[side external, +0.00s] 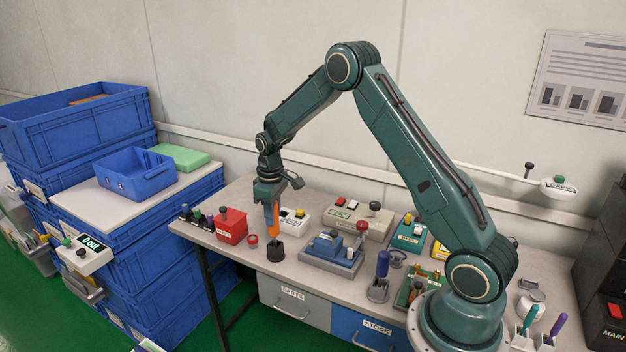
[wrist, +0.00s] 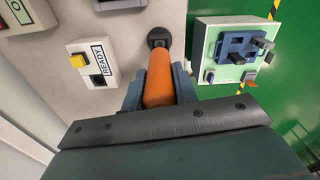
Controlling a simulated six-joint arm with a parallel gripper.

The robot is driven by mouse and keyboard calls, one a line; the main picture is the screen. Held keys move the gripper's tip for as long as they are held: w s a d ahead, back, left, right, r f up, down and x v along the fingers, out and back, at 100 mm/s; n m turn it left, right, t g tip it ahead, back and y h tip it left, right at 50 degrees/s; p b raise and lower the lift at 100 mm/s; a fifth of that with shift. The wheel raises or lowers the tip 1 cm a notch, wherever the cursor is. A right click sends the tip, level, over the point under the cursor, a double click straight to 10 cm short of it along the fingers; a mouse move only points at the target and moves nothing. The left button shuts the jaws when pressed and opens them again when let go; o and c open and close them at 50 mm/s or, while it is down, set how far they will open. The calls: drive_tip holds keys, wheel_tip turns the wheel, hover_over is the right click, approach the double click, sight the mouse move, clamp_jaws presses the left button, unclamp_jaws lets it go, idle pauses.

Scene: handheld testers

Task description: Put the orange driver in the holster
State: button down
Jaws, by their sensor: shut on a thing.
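My gripper (side external: 270,212) points down over the left part of the bench and is shut on the orange driver (side external: 274,227). In the wrist view the orange handle (wrist: 158,75) lies between the two blue fingers of my gripper (wrist: 157,88). The driver looks upright in the side view. A small black holster (side external: 276,252) stands on the bench directly under the driver. It also shows in the wrist view (wrist: 158,36) at the far end of the handle. The driver's lower end is at or just above the holster's mouth. I cannot tell whether its tip is inside.
A red box (side external: 231,228) and a red button (side external: 252,240) stand left of the holster. A blue-grey fixture (side external: 330,250) stands close on its right. A white READY box (side external: 294,218) is behind. A blue-handled driver (side external: 382,264) stands in a grey holder further right.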

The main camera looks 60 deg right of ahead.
drive_tip(key=shift+f, duration=0.45)
drive_tip(key=c, duration=1.1)
unclamp_jaws()
wheel_tip(320, 180, up, 11)
drive_tip(key=shift+r, duration=0.15)
drive_tip(key=shift+s+r, duration=0.1)
drive_tip(key=shift+r, duration=0.4)
drive_tip(key=shift+r, duration=0.1)
